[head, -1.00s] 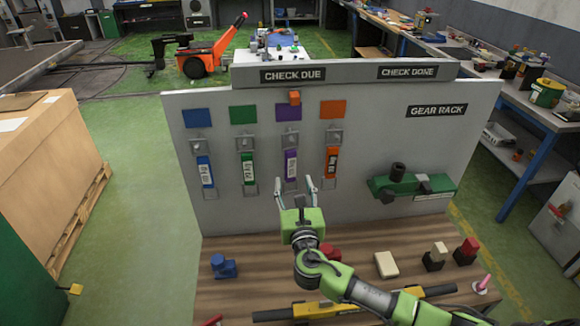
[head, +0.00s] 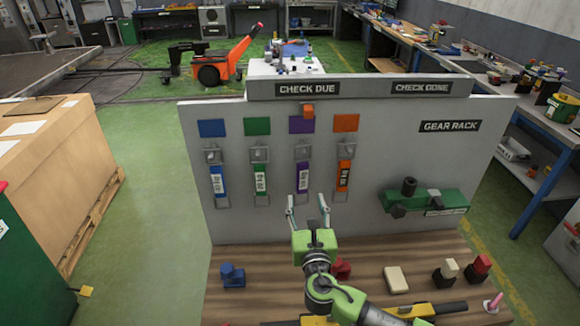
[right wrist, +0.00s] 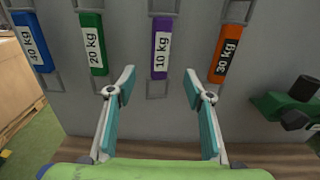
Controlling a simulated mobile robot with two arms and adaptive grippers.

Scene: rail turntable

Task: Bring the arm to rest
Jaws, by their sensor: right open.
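My right gripper (head: 308,208) is open and empty in front of the grey board (head: 250,218), below the purple and orange tags. In the right wrist view my right gripper (right wrist: 153,92) shows its two fingers spread wide with nothing between them. Four colored tags hang on the board: a blue tag (right wrist: 32,42), a green tag (right wrist: 92,44), a purple tag (right wrist: 161,48) and an orange tag (right wrist: 225,54), marked 40, 20, 10 and 30 kg. The fingertips appear apart from the tags. My left gripper is not in view.
A small orange block (head: 308,111) sits at the board's top under CHECK DUE. A green device (head: 425,201) is mounted at the board's right. The wooden bench (head: 250,262) holds a blue part (head: 232,275), a cream block (head: 396,279) and a yellow-black tool (head: 400,313).

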